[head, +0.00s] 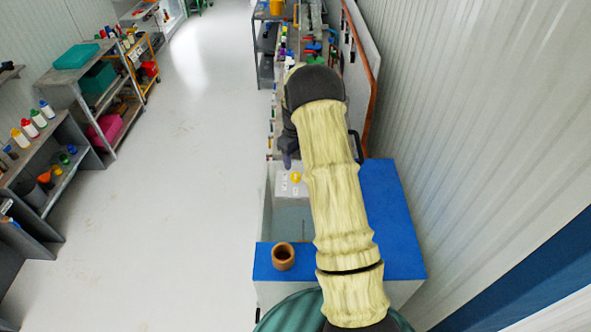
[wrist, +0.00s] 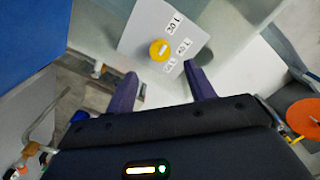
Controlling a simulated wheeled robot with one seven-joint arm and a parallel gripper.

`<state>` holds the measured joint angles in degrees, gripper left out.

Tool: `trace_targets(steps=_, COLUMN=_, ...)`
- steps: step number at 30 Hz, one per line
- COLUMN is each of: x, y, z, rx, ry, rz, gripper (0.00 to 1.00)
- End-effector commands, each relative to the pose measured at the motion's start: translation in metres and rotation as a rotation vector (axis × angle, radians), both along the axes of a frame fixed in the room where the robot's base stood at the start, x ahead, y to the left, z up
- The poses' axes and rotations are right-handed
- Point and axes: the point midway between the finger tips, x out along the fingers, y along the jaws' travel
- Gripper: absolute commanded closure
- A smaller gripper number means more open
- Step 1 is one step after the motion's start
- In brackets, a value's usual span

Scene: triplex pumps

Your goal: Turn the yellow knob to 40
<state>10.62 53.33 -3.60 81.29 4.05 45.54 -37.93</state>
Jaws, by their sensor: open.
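The yellow knob (wrist: 159,49) sits on a light grey panel (wrist: 138,30) in the wrist view, with a pale mark on its face. Several white labels stand around it; their numbers are too small to read surely. In the head view the knob (head: 296,177) shows small on the grey panel (head: 291,190), just left of my arm. My gripper (wrist: 163,82) is open and empty, its two purple fingers apart. In the wrist view the fingertips lie below the knob, to its left and right, and do not appear to touch it. In the head view my gripper (head: 287,160) is just above and left of the knob.
A blue-topped unit (head: 385,215) surrounds the panel, with a brown cup (head: 283,256) on its front left part. A corrugated wall (head: 480,110) stands close on the right. Shelves with bottles (head: 45,150) line the left. The floor (head: 175,170) between is clear.

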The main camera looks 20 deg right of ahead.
Motion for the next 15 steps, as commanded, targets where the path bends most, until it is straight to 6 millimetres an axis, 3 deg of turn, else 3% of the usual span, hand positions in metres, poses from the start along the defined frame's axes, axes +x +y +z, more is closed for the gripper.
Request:
trace_targets(steps=9, x=-0.001, y=0.001, z=-0.049, rx=0.000, ry=0.003, rz=0.002, gripper=0.46)
trace_targets(steps=15, x=0.000, y=0.000, z=-0.070, rx=0.000, ry=0.001, rz=0.001, gripper=0.46)
